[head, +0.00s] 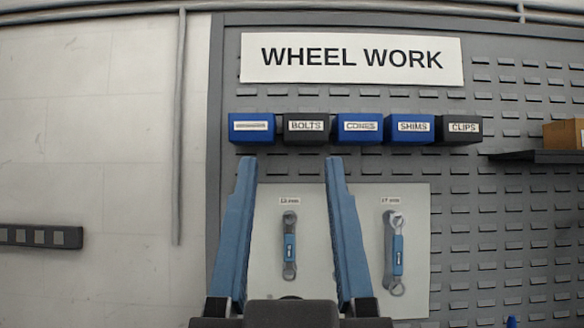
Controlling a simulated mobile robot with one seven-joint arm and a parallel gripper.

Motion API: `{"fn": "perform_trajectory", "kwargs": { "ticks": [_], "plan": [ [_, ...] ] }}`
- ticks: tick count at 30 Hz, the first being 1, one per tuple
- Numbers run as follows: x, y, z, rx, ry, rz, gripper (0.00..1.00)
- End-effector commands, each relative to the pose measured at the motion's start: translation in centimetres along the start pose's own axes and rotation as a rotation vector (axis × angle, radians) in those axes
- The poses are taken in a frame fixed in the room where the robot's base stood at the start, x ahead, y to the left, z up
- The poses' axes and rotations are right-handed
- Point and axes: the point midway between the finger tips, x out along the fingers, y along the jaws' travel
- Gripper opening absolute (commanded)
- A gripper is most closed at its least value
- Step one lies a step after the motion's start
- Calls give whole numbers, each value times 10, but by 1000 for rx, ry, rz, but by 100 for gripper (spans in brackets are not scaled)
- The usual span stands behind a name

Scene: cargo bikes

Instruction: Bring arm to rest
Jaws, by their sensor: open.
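My gripper (290,160) points up in the lower middle of the head view. Its two long blue fingers stand wide apart with nothing between them but the view of the wall behind. A small wrench with a blue handle (289,246) hangs on a pale board (360,262) and shows between the fingers. A larger blue-handled wrench (397,256) hangs on the same board, right of the right finger. Each wrench has a small label above it, too small to read surely. The rest of my arm is not in view beyond the dark gripper base.
A row of blue and black bins (357,129) is fixed to the grey slotted panel (530,220) under the sign WHEEL WORK (351,58). At right a dark shelf (540,156) carries a cardboard box (565,134). A dark power strip (40,237) is on the bare left wall.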

Motion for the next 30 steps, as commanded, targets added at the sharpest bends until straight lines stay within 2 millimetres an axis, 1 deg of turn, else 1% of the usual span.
{"fn": "perform_trajectory", "kwargs": {
  "ticks": [9, 14, 17, 20, 30],
  "plan": [
    [0, 0, 0, 0, 0, 1, 57],
    [12, 0, -12, 0, 0, 1, 57],
    [27, 0, -26, 0, 0, 1, 57],
    [48, 0, -45, 0, 0, 1, 57],
    [124, 0, -117, 0, 0, 0, 57]
  ]
}}
